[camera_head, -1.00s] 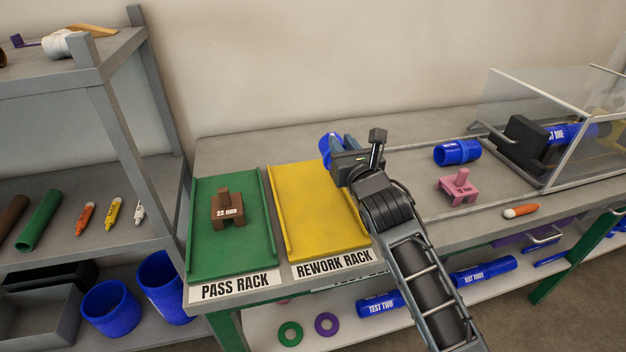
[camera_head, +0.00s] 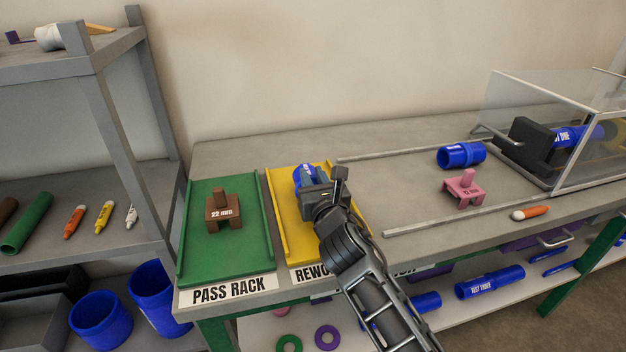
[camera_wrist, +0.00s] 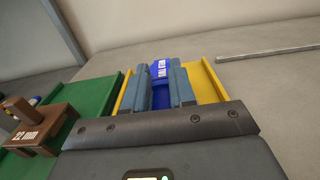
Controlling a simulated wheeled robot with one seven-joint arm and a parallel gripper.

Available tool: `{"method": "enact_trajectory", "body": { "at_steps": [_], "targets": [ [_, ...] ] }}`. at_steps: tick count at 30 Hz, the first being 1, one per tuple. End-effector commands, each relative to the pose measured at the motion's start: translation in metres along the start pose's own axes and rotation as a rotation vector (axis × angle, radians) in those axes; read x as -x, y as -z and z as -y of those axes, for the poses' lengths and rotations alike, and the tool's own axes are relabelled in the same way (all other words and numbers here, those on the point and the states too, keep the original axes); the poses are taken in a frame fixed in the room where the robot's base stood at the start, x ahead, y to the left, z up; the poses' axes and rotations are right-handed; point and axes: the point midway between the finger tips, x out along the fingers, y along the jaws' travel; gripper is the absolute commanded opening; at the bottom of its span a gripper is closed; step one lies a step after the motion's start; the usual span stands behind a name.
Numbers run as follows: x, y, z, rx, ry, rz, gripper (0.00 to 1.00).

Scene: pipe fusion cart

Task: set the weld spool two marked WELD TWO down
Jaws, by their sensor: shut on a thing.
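The blue weld spool (camera_head: 300,177) is between the jaws of my gripper (camera_head: 312,186), over the yellow rework rack (camera_head: 282,212). In the wrist view the spool (camera_wrist: 161,70) shows white lettering, too small to read surely, with the two jaws (camera_wrist: 161,90) shut on its sides. The yellow rack (camera_wrist: 206,84) lies beneath and around it. I cannot tell whether the spool touches the rack. My gripper and arm hide much of the rack and part of its label.
The green pass rack (camera_head: 240,255) lies left, bearing a brown 22 mm gauge (camera_head: 224,212). To the right are a pink gauge (camera_head: 463,190), another blue spool (camera_head: 461,155), an orange marker (camera_head: 531,213) and a clear-walled enclosure (camera_head: 590,155). The bench behind the racks is clear.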

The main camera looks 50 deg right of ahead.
Motion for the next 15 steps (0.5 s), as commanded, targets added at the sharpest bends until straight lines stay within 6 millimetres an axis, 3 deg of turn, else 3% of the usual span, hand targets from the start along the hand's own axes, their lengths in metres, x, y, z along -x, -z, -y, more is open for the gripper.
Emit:
{"method": "enact_trajectory", "body": {
  "at_steps": [6, 7, 15],
  "targets": [
    [0.0, 0.0028, -0.0001, 0.0, 0.0, 0.0, 0.0],
    [0.0001, 0.0025, 0.0, 0.0, 0.0, 0.0, 0.27],
    [0.0001, 0.0022, 0.0001, 0.0, 0.0, 0.0, 0.5]
  ]
}}
